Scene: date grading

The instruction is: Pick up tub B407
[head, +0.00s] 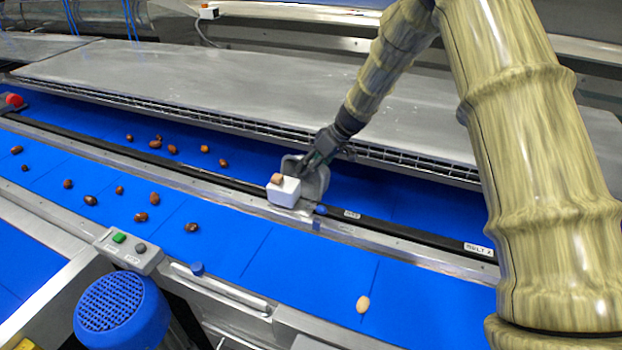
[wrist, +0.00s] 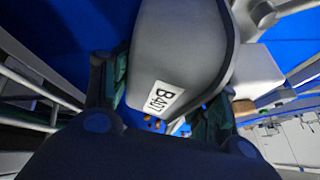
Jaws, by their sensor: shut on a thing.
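Tub B407 is a grey tub (head: 317,182) with a dark rim, at the divider rail between the two blue belts in the head view. In the wrist view the tub (wrist: 180,45) fills the upper middle, and its white B407 label faces the camera. My gripper (head: 312,162) is shut on the tub, with a finger on each side of it in the wrist view (wrist: 163,108). The tub's inside and whether its base touches anything are hidden.
A white box (head: 284,192) with a brown piece (head: 276,179) on top stands close beside the tub. Several dates (head: 140,217) lie on the blue belts. A button box (head: 128,250) and blue motor (head: 122,312) are at the front left. A steel cover (head: 220,85) lies behind.

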